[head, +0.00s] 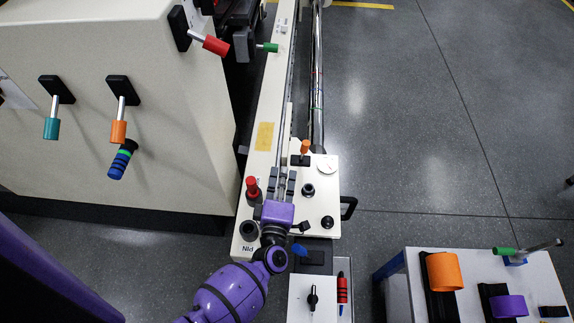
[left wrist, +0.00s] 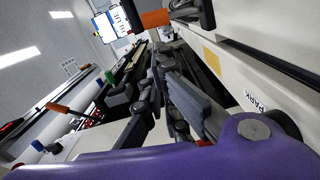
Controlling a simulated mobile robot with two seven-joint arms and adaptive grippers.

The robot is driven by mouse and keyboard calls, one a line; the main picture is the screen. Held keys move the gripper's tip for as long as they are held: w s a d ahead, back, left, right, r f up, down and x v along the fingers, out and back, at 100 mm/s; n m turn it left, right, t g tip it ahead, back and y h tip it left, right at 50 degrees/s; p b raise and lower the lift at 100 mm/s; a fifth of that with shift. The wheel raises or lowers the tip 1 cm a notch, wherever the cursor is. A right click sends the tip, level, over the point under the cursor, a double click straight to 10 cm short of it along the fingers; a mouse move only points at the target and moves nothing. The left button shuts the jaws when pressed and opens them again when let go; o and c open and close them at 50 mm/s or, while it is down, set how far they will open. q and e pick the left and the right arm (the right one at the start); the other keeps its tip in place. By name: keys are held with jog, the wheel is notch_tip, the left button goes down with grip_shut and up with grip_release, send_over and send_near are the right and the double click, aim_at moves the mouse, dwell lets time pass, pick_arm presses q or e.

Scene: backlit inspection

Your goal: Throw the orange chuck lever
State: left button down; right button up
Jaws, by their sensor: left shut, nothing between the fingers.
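An orange-handled lever (head: 118,131) hangs from a black mount on the beige machine housing at upper left, handle pointing down. A smaller orange knob (head: 305,147) stands on the white carriage panel; which of the two is the chuck lever is not labelled legibly. My left gripper (head: 281,178) is over the carriage, just below and left of the small knob, shut and empty, well to the right of the housing lever. In the left wrist view its dark fingers (left wrist: 172,95) fill the middle. An orange handle (left wrist: 57,108) shows at left there. My right gripper is not in view.
A red knob (head: 252,188) stands just left of my gripper. A side table (head: 405,285) is at lower right. Floor at right is clear.

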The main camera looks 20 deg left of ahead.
aim_at(303, 151)
pick_arm(q)
jog(key=x, duration=0.8)
jog(key=shift+w+a+b, duration=0.1)
jog(key=shift+w+b, duration=0.2)
jog(key=shift+w, duration=0.05)
jog(key=d+m, duration=0.1)
jog(key=d+m+p, duration=0.1)
jog(key=w+d+r+m, duration=0.1)
jog(key=d, duration=0.1)
jog(key=shift+p, duration=0.3)
